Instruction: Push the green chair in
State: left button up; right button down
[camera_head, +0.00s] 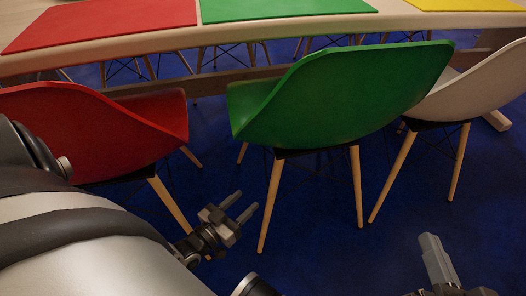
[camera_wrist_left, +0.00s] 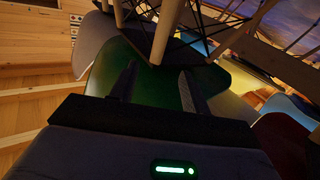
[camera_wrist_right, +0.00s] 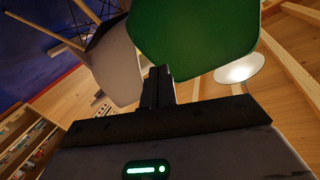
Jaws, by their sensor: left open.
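The green chair (camera_head: 345,92) stands in the middle of the head view, its back towards me, on light wooden legs. The table (camera_head: 290,26) with a green placemat (camera_head: 285,8) lies beyond it. My left gripper (camera_head: 247,201) is open and empty, low beside the chair's left front leg. The green shell fills the space behind its fingers in the left wrist view (camera_wrist_left: 145,85). My right gripper (camera_head: 430,240) is low at the right, its fingers together with nothing visible between them. The chair's green shell (camera_wrist_right: 195,35) is ahead of it in the right wrist view, apparently apart.
A red chair (camera_head: 95,125) stands close on the left, partly behind my left arm. A white chair (camera_head: 470,90) stands close on the right. Red (camera_head: 110,20) and yellow (camera_head: 465,4) placemats lie on the table. Blue floor (camera_head: 320,245) is open between the chair and me.

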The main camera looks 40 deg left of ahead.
pick_arm(q)
jog(key=b, duration=0.1)
send_near(274, 175)
jog(key=w, duration=0.4)
jog(key=w+b, duration=0.1)
jog(key=w, duration=0.1)
jog(key=w+b, duration=0.1)
jog(key=w, duration=0.1)
jog(key=shift+d, duration=0.35)
jog(key=shift+w+r+b, duration=0.1)
jog(key=shift+w+b, duration=0.25)
jog(key=shift+w, duration=0.5)
pick_arm(e)
jog(key=shift+w+d+r+n+t+y, duration=0.1)
jog(key=shift+w+r+n+t+y, duration=0.35)
jog(key=shift+r, duration=0.4)
jog(key=shift+w+d+r+n+t+y, duration=0.1)
jog(key=shift+w+r+n+t+y, duration=0.15)
jog(key=shift+r+n+t, duration=0.4)
jog(key=shift+w+d+r+n+t+y, duration=0.1)
jog(key=shift+w+r+n+t+y, duration=0.35)
jog(key=shift+r, duration=0.65)
pick_arm(q)
grip_shut()
pick_arm(e)
jog(key=shift+m+t+h, duration=0.25)
jog(key=shift+h, duration=0.1)
